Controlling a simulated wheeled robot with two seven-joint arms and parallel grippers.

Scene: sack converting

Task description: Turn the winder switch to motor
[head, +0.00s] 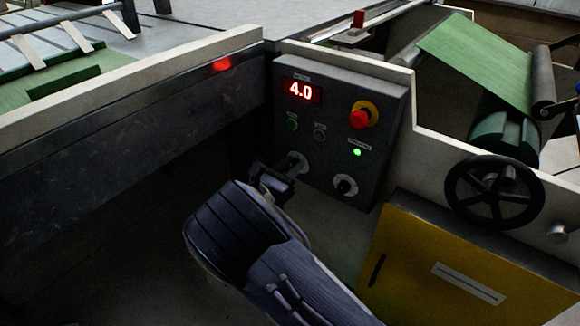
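A dark grey control panel (333,88) stands in the middle of the head view. Low on it are two rotary switches with pale round plates, a left switch (298,163) and a right switch (345,186). Their labels are too small to read, so I cannot tell which is the winder switch. My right gripper (276,178) is just in front of and beside the left switch and partly covers its lower left. I cannot tell whether the fingers touch its knob or how far apart they are. My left gripper is not in view.
The panel has a lit 4.0 display (301,91), a red emergency button (360,117) and a green lamp (357,152). A black handwheel (494,191) and yellow cabinet (430,265) are at right. A long machine beam (130,120) runs along the left.

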